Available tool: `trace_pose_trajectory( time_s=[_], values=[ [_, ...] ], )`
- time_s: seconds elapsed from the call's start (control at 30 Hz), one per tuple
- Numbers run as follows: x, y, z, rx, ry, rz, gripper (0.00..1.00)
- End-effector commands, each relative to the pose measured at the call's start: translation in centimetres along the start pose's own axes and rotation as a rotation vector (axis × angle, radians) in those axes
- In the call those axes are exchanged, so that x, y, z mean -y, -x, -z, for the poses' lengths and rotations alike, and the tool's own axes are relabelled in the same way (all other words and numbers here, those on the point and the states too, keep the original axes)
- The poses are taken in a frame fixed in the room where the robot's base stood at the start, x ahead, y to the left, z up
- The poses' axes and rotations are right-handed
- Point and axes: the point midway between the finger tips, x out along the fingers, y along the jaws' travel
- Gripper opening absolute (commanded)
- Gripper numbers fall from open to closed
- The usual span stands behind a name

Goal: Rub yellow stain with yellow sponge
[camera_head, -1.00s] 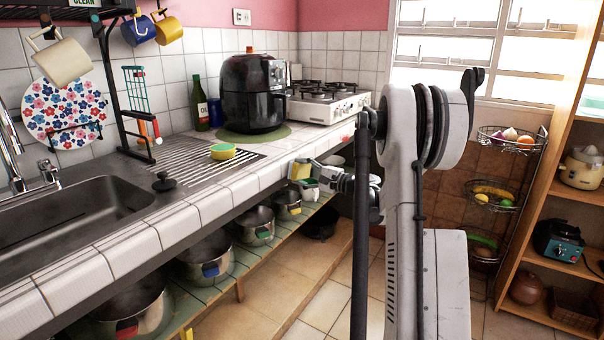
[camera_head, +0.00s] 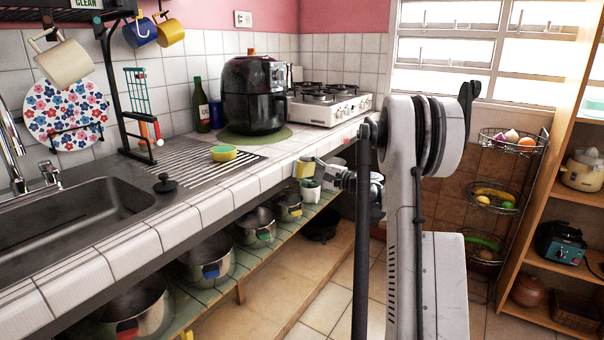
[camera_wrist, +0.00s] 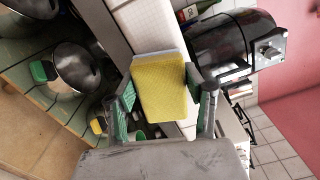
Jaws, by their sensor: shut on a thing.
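My gripper (camera_wrist: 160,92) is shut on a yellow sponge (camera_wrist: 159,86), with a green-padded finger on each side. In the head view, the gripper (camera_head: 318,172) holds the sponge (camera_head: 303,169) beside the counter's front edge, above the lower pot shelf. Whether the sponge touches the counter edge cannot be told. A second sponge (camera_head: 223,153), yellow and green, lies on the ribbed drainboard. I cannot make out a yellow stain in either view; the held sponge may cover part of the surface behind it.
The tiled counter (camera_head: 205,198) runs above a green slatted shelf (camera_head: 222,287) with several pots, including a pot (camera_head: 257,227). The black air fryer (camera_head: 252,97) and white stove (camera_head: 330,105) stand farther back. Wire fruit baskets (camera_head: 495,197) hang at the right.

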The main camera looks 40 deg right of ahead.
Motion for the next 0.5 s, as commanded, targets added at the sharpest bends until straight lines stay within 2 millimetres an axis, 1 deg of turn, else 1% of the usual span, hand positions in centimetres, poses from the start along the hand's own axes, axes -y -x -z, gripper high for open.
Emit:
trace_pose_trajectory(
  time_s=[0.1,0.2,0.37,0.5],
  values=[
    [0.2,0.05,0.74,-0.001,0.0,0.0,0.22],
    [0.23,-0.07,0.89,0.0,0.0,0.0,0.22],
    [0.2,-0.32,0.72,0.001,0.0,0.0,0.22],
    [0.0,-0.42,-0.01,0.002,0.0,-0.001,0.22]
  ],
)
